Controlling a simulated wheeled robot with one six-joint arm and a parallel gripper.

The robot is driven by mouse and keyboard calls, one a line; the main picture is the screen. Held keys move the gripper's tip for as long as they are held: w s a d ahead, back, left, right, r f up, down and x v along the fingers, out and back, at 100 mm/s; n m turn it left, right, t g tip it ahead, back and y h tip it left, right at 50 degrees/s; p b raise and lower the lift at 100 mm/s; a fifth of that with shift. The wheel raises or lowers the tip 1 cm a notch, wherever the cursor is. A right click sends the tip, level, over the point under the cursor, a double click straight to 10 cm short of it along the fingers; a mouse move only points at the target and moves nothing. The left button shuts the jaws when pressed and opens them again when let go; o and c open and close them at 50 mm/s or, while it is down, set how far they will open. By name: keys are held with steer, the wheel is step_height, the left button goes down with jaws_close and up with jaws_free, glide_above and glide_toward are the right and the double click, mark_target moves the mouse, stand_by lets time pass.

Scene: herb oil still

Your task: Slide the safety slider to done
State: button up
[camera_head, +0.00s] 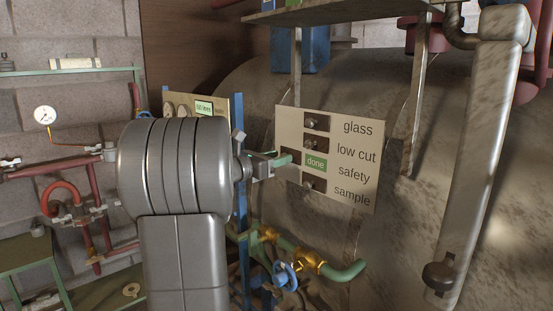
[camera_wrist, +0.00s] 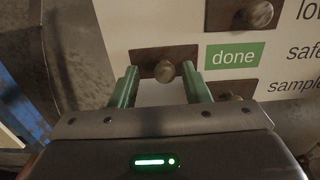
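A cream board (camera_head: 358,150) carries slider plates beside the words glass, low cut, safety and sample. The safety slider (camera_wrist: 147,57), a brown plate with a round metal knob (camera_wrist: 165,71), sits further left than the other plates. A green label reading "done" (camera_head: 316,164) is uncovered on its right, and shows in the wrist view too (camera_wrist: 233,57). My gripper (camera_wrist: 160,80) is open, its green fingers on either side of the knob with visible gaps. In the head view, my gripper (camera_head: 282,160) is at the board's left edge and partly hides the safety slider.
The sample slider (camera_wrist: 229,89) is close by my right finger, and the low cut slider (camera_wrist: 242,14) is above. A large metal tank (camera_head: 470,180) stands behind the board. Green pipes with a blue valve wheel (camera_head: 285,274) run below. A blue post (camera_head: 241,200) stands left.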

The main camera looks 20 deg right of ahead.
steer(key=b+v, duration=0.3)
steer(key=v, duration=1.1)
steer(key=shift+w+d, duration=0.1)
steer(key=shift+d, duration=0.05)
steer(key=p+x, duration=0.3)
steer(key=x, duration=1)
steer(key=shift+d, duration=0.4)
